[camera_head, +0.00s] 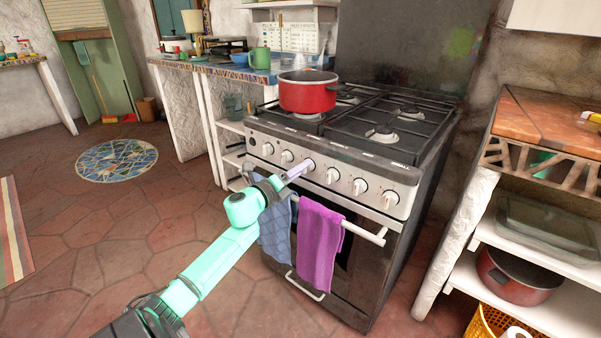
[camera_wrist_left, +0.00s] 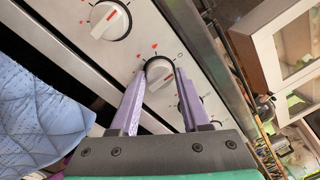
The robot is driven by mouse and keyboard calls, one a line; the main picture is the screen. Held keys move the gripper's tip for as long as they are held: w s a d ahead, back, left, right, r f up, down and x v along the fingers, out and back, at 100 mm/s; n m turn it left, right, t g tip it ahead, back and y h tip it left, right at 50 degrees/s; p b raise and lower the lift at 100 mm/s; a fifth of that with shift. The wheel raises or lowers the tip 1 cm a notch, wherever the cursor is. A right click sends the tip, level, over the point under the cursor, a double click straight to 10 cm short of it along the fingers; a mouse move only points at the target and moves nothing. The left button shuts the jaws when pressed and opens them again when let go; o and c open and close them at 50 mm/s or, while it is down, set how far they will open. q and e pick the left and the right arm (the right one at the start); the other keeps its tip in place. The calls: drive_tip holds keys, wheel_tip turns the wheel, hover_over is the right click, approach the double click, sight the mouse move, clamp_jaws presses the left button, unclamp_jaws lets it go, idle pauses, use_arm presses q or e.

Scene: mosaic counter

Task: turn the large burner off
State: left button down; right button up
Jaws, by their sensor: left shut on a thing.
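The stove (camera_head: 360,150) stands in the middle of the head view, with a row of several white knobs on its front panel. My left gripper (camera_head: 302,169) reaches the third knob from the left. In the left wrist view, the two purple fingers of the left gripper (camera_wrist_left: 162,80) are on either side of a white knob (camera_wrist_left: 158,74), shut on it. The fingers hide part of this knob in the head view. A neighbouring knob (camera_wrist_left: 110,19) with a red mark is free. The burner (camera_head: 382,135) at the front right is bare; no flame can be made out. My right gripper is not in view.
A red pot (camera_head: 307,97) stands on the stove's left front. A blue towel (camera_head: 275,232) and a purple towel (camera_head: 319,245) hang on the oven handle (camera_head: 368,235) below the knobs. A shelf unit (camera_head: 480,235) stands at right.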

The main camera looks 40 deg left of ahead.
use_arm(q)
drive_tip(key=shift+f, duration=0.15)
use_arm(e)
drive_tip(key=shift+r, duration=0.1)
use_arm(q)
drive_tip(key=shift+c, duration=2)
unclamp_jaws()
drive_tip(key=s+p, duration=0.1)
drive_tip(key=s, duration=1.3)
drive_tip(key=shift+s+a+f, duration=0.25)
drive_tip(key=shift+s+f, duration=0.05)
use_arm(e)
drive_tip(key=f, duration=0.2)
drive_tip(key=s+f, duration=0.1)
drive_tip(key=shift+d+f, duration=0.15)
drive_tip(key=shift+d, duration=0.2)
